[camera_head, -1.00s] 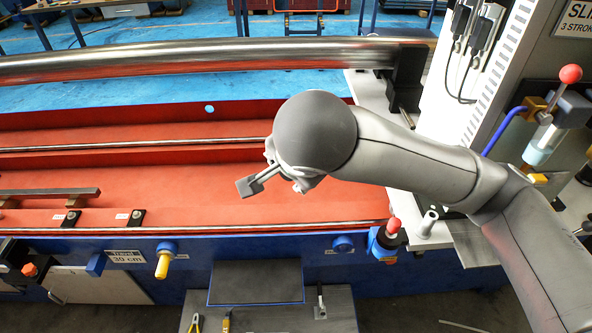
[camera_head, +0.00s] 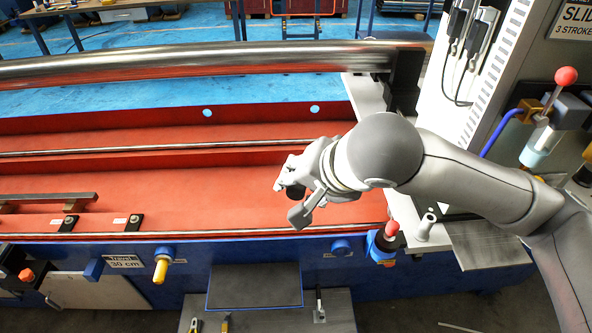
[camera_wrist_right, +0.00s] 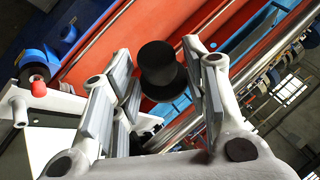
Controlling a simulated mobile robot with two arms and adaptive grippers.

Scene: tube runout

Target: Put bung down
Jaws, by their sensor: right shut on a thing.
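The black stepped bung (camera_wrist_right: 160,68) sits between the finger pads of my right gripper (camera_wrist_right: 165,92) in the right wrist view. It has a wide rim and a narrower round body. In the head view my right gripper (camera_head: 291,198) is above the red bed of the machine near its front rail, and the dark bung (camera_head: 296,190) shows partly between its fingers. The gripper is shut on the bung and holds it above the bed. My left gripper is out of view.
A long steel tube (camera_head: 200,62) runs across the back. A red-knobbed fitting (camera_head: 384,243) stands at the front right. A grey platform with a dark top (camera_head: 255,286) lies in front of the blue machine side, with hand tools below it. The red bed (camera_head: 200,185) has free room.

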